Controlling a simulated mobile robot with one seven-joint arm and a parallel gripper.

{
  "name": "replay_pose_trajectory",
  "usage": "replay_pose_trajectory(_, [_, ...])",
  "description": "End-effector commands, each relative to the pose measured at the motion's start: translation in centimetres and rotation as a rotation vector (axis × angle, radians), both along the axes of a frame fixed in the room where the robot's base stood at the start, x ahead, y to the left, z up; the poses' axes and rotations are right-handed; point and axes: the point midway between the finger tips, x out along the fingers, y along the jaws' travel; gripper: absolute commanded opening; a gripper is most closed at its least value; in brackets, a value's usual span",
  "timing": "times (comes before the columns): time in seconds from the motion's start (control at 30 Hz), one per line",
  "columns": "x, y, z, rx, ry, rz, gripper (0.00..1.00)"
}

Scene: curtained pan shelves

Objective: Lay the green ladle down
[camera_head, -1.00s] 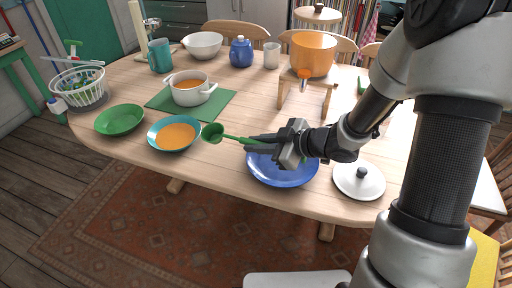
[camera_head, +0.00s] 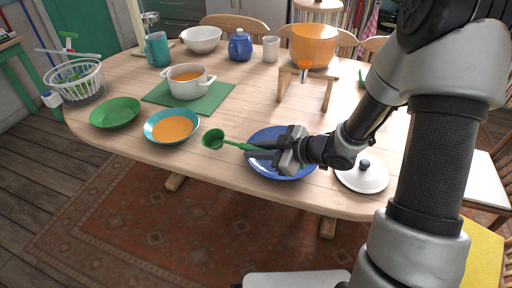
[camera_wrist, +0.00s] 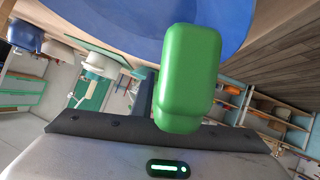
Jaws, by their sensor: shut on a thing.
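The green ladle (camera_head: 213,139) is in my gripper (camera_head: 262,151), which is shut on its handle. The ladle's bowl points left, near the teal bowl of orange soup. In the wrist view the green handle end (camera_wrist: 188,80) stands up large between the jaws. My gripper is over the blue plate (camera_head: 268,171) near the table's front edge. The jaws and handle hide part of the plate. I cannot tell whether the ladle touches the plate or table.
The teal soup bowl (camera_head: 154,137) and green plate (camera_head: 115,113) lie to the left. A white pot (camera_head: 188,93) stands on a green mat (camera_head: 223,89) behind. A white lid (camera_head: 368,183) lies right of the blue plate. An orange pot (camera_head: 313,52) stands on a wooden stand. Bare table lies mid-table.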

Motion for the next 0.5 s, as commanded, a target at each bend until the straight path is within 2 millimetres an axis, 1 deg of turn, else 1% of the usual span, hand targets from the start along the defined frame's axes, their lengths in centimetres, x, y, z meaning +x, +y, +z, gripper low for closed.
replay_pose_trajectory(0.03, [0.03,0.01,-0.61,0.001,0.000,0.000,0.00])
replay_pose_trajectory(0.13, [0.02,0.01,-0.94,0.001,-0.001,-0.001,0.00])
replay_pose_trajectory(0.5, [0.03,0.00,-1.01,0.001,-0.001,-0.001,0.00])
